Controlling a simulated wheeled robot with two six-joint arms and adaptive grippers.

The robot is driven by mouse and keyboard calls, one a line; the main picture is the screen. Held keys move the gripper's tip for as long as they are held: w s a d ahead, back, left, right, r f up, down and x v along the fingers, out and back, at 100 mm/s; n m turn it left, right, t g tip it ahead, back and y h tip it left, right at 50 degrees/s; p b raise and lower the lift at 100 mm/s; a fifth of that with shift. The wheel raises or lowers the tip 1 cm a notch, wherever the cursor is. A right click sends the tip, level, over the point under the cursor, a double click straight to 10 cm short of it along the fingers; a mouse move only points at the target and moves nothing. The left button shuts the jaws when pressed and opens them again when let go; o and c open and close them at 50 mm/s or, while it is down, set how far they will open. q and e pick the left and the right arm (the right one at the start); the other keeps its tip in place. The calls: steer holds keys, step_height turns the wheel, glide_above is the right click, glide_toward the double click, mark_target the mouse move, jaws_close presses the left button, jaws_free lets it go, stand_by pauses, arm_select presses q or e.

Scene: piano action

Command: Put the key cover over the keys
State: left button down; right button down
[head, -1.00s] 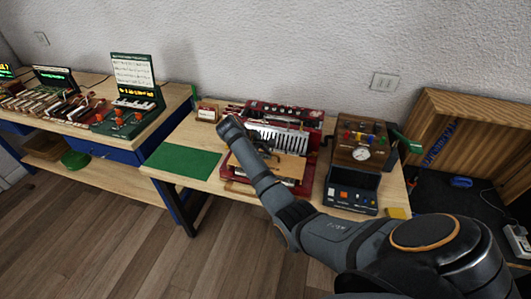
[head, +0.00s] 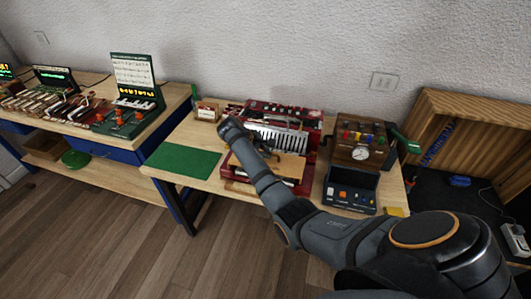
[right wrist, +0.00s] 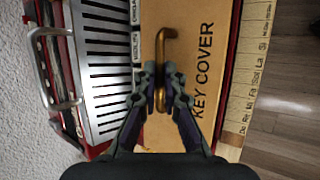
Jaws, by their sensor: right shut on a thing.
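The key cover (right wrist: 205,35) is a flat tan board with its name printed on it and a bent brass handle (right wrist: 160,70). In the right wrist view my right gripper (right wrist: 160,98) is shut on this handle. In the head view the cover (head: 288,166) lies across the front of the red instrument (head: 305,187), and my right gripper (head: 266,150) is partly hidden by its wrist. No keys show in the wrist view; the cover hides that area. I cannot tell whether the cover rests or hovers. My left gripper is not in view.
Grey slats (right wrist: 100,60) lie beside the cover, and a note-name strip (right wrist: 250,70) runs along its other side. A control box with a gauge (head: 356,165) stands close to the right. A green mat (head: 184,162) lies flat to the left.

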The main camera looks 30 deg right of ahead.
steer(key=shift+f, duration=0.45)
stand_by(0.3)
steer(key=c, duration=1.4)
jaws_free()
steer(key=v, duration=1.2)
